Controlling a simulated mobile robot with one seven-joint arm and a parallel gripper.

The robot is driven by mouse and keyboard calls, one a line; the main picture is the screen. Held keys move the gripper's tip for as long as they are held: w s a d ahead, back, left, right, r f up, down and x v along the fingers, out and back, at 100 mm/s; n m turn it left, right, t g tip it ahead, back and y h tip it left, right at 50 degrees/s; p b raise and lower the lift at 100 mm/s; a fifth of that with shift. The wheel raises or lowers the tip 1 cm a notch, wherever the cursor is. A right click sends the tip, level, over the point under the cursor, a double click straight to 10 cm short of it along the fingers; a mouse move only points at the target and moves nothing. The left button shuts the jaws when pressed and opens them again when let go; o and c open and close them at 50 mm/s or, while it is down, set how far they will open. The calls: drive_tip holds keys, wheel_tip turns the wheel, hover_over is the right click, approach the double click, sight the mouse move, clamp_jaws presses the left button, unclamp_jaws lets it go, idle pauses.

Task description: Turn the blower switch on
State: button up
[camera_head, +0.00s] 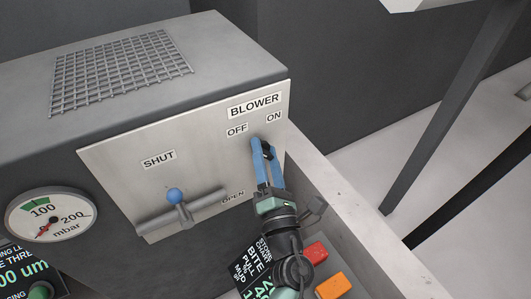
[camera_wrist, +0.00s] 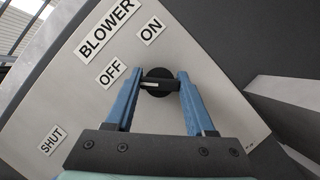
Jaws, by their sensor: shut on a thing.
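The blower switch (camera_wrist: 158,91) is a round black knob with a bar handle on the pale panel, under the BLOWER label (camera_wrist: 106,27). The white mark on its bar is at the left end, on the side of the OFF label (camera_wrist: 111,73). The ON label (camera_wrist: 152,31) is above it in the wrist view. My gripper (camera_head: 262,150) has its two blue fingers on either side of the bar, shut on its ends. In the head view the fingers hide most of the switch.
On the same panel, a grey T-shaped valve handle with a blue ball (camera_head: 176,195) sits left of my gripper, between SHUT and OPEN labels. A pressure gauge (camera_head: 52,215) is farther left. A pale ledge (camera_head: 335,215) runs right of the panel, and red and orange blocks (camera_head: 333,287) lie below.

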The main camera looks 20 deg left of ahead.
clamp_jaws()
drive_tip(key=shift+r+p, duration=0.1)
drive_tip(key=shift+p, duration=0.3)
drive_tip(key=m+p, duration=0.1)
drive_tip(key=p, duration=0.1)
drive_tip(key=m+h+p, duration=0.1)
drive_tip(key=m+p, duration=0.1)
drive_tip(key=shift+r+p, duration=0.3)
drive_tip(key=shift+r, duration=0.05)
drive_tip(key=m+g+h+p, duration=0.1)
drive_tip(key=m+p, duration=0.2)
drive_tip(key=p, duration=0.3)
drive_tip(key=shift+r+m+p, duration=0.1)
drive_tip(key=shift+m+p, duration=0.2)
drive_tip(key=shift+m, duration=0.1)
drive_tip(key=m+g+h+p, duration=0.1)
drive_tip(key=m+p, duration=0.3)
drive_tip(key=p, duration=0.4)
drive_tip(key=m+g+p, duration=0.2)
drive_tip(key=m+p, duration=0.1)
drive_tip(key=p, duration=0.2)
drive_tip(key=shift+f+p, duration=0.2)
drive_tip(key=shift+p, duration=0.2)
drive_tip(key=shift+f+m+g+p, duration=0.2)
drive_tip(key=shift+m+g+p, duration=0.1)
drive_tip(key=shift+m+p, duration=0.4)
drive_tip(key=shift+f, duration=0.1)
